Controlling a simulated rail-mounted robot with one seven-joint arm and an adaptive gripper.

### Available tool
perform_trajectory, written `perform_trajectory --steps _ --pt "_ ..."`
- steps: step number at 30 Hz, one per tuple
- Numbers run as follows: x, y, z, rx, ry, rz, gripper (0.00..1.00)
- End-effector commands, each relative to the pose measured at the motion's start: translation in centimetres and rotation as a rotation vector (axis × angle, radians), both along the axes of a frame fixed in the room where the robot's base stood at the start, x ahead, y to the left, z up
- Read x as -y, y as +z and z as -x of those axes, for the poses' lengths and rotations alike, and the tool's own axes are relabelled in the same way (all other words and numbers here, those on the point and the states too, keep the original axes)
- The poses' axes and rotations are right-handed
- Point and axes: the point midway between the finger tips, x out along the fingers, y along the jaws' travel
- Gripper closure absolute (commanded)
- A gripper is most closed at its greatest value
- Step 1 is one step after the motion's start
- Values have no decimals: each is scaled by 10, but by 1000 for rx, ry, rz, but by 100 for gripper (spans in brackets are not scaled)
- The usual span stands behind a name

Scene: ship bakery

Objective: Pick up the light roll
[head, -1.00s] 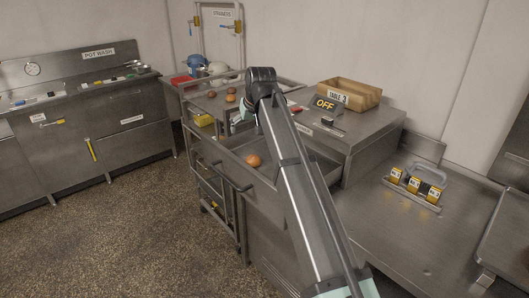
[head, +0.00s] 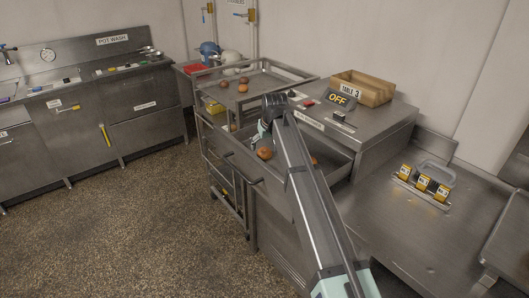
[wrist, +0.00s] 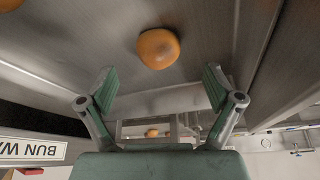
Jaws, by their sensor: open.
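An orange-brown roll (head: 264,153) lies in the open metal drawer, just below my gripper (head: 264,132) in the head view. A second roll (head: 313,161) lies further right in the drawer, partly hidden by my arm. In the wrist view my gripper (wrist: 159,84) is open and empty. One roll (wrist: 158,48) sits beyond the fingertips, roughly centred between them and apart from them. Part of another roll (wrist: 9,4) shows at the top left corner. Several darker rolls (head: 243,87) sit on the trolley top. I cannot tell for sure which roll is the light one.
The drawer walls (head: 338,172) stand around the rolls. Right of the trolley (head: 276,95) is a counter with an OFF sign (head: 338,97) and a wooden box (head: 362,88). A small caddy (head: 424,184) stands on the right-hand counter. The floor at left is clear.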

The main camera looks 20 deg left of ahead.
Motion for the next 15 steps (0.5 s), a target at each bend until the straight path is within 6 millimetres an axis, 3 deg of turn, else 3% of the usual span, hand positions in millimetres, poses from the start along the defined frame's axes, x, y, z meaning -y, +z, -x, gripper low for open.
perform_trajectory --steps 8,15 --pt "-4 -11 -6 0 0 0 9" --pt "-11 -40 -17 -2 0 1 9"
